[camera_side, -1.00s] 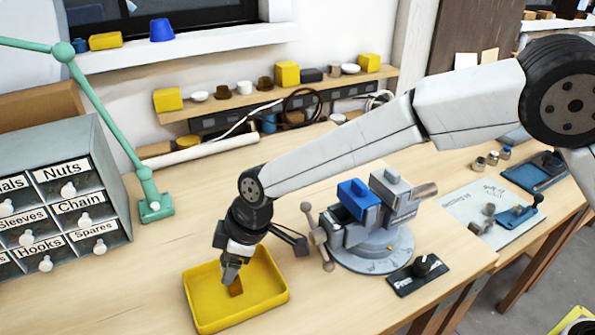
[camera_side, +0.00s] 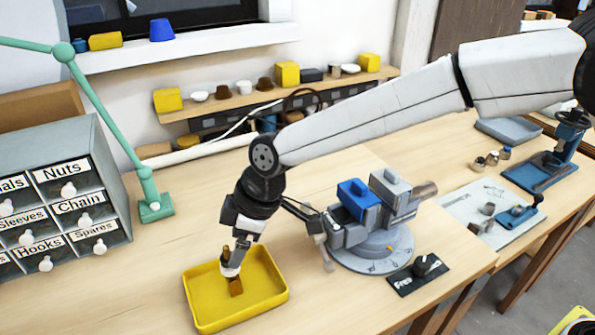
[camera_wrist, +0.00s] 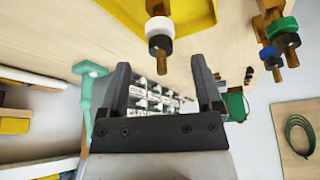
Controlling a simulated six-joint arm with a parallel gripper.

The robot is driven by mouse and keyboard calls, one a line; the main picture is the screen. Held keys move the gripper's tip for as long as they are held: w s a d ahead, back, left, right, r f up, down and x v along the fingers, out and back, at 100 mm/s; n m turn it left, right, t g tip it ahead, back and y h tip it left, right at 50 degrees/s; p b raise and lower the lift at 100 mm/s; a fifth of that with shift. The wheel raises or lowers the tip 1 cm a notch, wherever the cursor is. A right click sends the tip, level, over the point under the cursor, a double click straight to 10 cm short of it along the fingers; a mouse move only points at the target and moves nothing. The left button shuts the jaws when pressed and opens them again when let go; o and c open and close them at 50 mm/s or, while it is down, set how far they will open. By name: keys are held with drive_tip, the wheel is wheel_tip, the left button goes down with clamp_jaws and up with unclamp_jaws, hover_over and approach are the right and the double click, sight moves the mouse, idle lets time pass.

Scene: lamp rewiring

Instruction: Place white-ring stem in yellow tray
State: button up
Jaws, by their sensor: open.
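The white-ring stem (camera_side: 230,270) is in the yellow tray (camera_side: 275,300) in the side view, with its white ring and brown parts showing. In the wrist view the stem (camera_wrist: 159,27) shows a white ring, a black collar and a brass end, against the yellow tray (camera_wrist: 196,12). My gripper (camera_side: 239,252) is just above and beside the stem in the side view, partly covering it. Whether a finger still touches the stem is unclear.
A vise with blue and grey jaws (camera_side: 358,200) stands right of the tray. A black plate (camera_side: 418,275) lies near the front edge. The labelled drawer cabinet (camera_side: 70,195) and green lamp (camera_side: 152,205) are left. Other stems with green and blue rings (camera_wrist: 280,38) show in the wrist view.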

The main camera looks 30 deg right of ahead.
drive_tip(key=v, duration=0.7)
